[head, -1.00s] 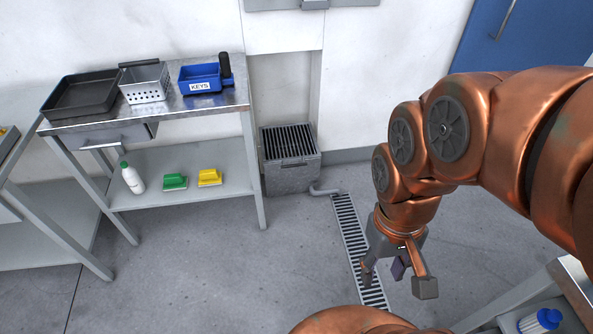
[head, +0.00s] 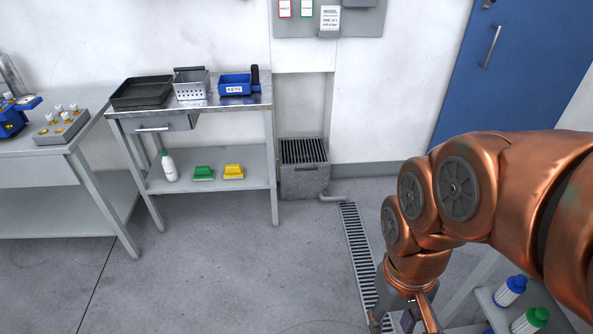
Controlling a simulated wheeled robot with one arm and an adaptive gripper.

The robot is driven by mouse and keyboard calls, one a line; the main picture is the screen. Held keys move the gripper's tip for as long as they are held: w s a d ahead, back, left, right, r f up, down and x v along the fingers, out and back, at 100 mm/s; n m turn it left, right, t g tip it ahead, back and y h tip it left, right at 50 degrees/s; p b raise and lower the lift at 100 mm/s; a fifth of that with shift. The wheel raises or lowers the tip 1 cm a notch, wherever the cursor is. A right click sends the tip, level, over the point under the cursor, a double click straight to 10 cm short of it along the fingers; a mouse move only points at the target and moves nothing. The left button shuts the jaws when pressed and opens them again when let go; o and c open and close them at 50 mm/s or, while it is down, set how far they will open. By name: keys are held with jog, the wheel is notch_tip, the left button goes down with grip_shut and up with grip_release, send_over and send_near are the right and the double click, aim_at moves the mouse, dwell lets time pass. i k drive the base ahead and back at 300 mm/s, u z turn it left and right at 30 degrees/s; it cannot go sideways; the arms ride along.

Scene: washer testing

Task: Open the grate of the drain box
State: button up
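The drain box (head: 303,185) is a grey metal box on the floor in a wall recess, right of the metal table. Its dark slatted grate (head: 303,151) lies flat across the top and looks closed. A dark handle-like bar (head: 305,168) shows at the front upper edge. A short pipe (head: 332,198) leads from the box to the floor drain channel (head: 358,250). My gripper (head: 402,323) is at the bottom edge, nearer to me and well apart from the box. Its fingers are spread with nothing seen held; the fingertips are cut off by the frame.
The metal table (head: 190,104) left of the box holds a black tray (head: 142,92), a perforated basket (head: 191,88) and a blue KEYS bin (head: 235,88). A blue door (head: 500,75) is at the right. Bottles (head: 511,290) stand on a shelf at lower right. The floor before the box is clear.

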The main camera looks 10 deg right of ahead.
aim_at(302, 164)
jog(key=u, duration=0.65)
jog(key=i, duration=1.85)
jog(key=z, duration=0.55)
